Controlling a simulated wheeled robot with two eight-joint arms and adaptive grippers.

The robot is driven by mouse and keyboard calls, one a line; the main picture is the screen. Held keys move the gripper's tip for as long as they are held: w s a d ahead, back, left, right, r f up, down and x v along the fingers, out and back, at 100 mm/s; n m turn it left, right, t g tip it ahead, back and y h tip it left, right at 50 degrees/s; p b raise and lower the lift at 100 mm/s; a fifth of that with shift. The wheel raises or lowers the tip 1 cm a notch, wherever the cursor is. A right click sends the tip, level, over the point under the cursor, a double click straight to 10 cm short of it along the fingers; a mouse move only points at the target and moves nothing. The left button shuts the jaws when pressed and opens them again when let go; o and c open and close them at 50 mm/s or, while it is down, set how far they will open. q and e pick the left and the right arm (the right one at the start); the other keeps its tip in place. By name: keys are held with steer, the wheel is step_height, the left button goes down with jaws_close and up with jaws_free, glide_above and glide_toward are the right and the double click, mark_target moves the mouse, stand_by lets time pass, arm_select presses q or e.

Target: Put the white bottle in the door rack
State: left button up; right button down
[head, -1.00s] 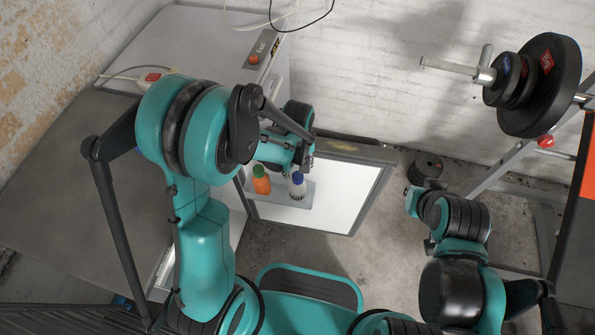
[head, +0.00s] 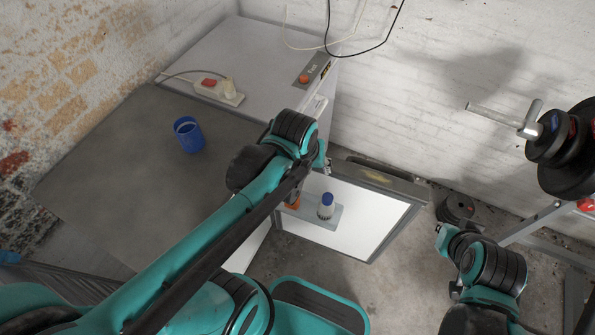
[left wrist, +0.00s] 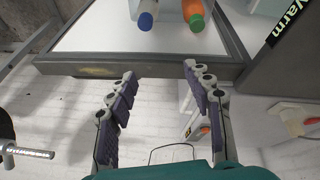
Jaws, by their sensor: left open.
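The white bottle (head: 326,207) with a blue cap stands upright in the door rack (head: 311,214) on the open fridge door (head: 360,225). An orange bottle (head: 293,204) stands to its left, partly hidden by my left arm. In the left wrist view, the white bottle's blue cap (left wrist: 145,21) and the orange bottle's green cap (left wrist: 196,22) show at the top, beyond the door's edge. My left gripper (left wrist: 160,74) is open and empty, apart from both bottles. In the head view its fingers are mostly hidden. The end of my right arm (head: 443,236) shows at right; its jaws are unclear.
A blue cup (head: 188,135) stands on the grey surface (head: 110,150) at left. A weight rack with black plates (head: 565,150) stands at right.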

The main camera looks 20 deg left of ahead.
arm_select(q)
steer(key=shift+s+a+r+m+t, duration=0.35)
steer(key=shift+s+r+m+t, duration=0.15)
steer(key=shift+s, duration=0.3)
steer(key=shift+s+a+r+m+t, duration=0.4)
steer(key=shift+s+m+t, duration=0.1)
steer(key=shift+s, duration=0.3)
steer(key=shift+s+a+r+m+t, duration=0.4)
steer(key=shift+s+m+t, duration=0.1)
steer(key=shift+s, duration=0.3)
